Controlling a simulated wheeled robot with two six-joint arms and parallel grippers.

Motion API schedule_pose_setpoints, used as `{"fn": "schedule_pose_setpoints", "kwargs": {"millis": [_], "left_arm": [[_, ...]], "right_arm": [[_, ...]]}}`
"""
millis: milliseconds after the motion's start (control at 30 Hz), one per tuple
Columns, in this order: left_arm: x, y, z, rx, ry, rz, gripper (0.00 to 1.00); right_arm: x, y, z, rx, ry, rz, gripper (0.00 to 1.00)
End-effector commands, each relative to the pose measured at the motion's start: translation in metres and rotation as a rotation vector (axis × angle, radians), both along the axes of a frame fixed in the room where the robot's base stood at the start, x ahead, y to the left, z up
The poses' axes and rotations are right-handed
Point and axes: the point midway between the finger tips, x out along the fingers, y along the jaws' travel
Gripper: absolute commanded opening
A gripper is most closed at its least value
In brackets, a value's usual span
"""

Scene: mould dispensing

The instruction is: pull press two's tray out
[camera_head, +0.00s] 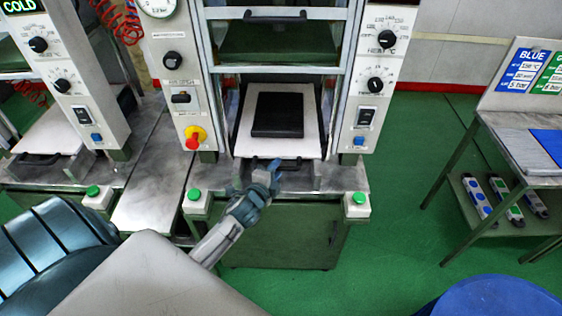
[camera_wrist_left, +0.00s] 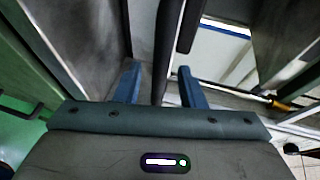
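The middle press holds a pale tray (camera_head: 309,148) with a black square mould (camera_head: 278,115) on it; no press number is readable. The tray's dark handle (camera_head: 295,164) is at its front edge, partly hidden by my left gripper (camera_head: 268,168). In the left wrist view, the left gripper (camera_wrist_left: 159,80) is open. A dark handle bar (camera_wrist_left: 175,40) runs down between its two blue fingers, with gaps on both sides. My right gripper is not in view.
Green buttons (camera_head: 194,194) and (camera_head: 359,198) flank the press front. Another press with a pale tray (camera_head: 47,140) stands at the left. A metal side table (camera_head: 505,140) stands at the right, and a blue round object (camera_head: 495,300) is at lower right. Green floor lies between.

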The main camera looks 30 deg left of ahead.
Motion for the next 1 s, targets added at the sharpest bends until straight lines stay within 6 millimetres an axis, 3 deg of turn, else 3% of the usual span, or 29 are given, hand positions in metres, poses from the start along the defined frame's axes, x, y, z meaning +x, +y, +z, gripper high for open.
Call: {"fn": "schedule_pose_setpoints", "kwargs": {"millis": [233, 600, 800, 1000], "left_arm": [[0.029, 0.004, -0.005, 0.000, 0.002, 0.001, 0.36], [0.034, 0.005, -0.007, -0.001, 0.001, 0.000, 0.36], [0.033, 0.005, -0.008, -0.001, 0.003, 0.000, 0.00], [0.032, 0.005, -0.010, -0.003, 0.007, 0.002, 0.00]], "right_arm": [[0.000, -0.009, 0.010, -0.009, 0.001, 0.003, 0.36], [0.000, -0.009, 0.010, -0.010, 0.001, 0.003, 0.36], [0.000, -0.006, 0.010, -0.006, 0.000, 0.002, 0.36], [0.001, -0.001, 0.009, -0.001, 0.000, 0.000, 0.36]]}}
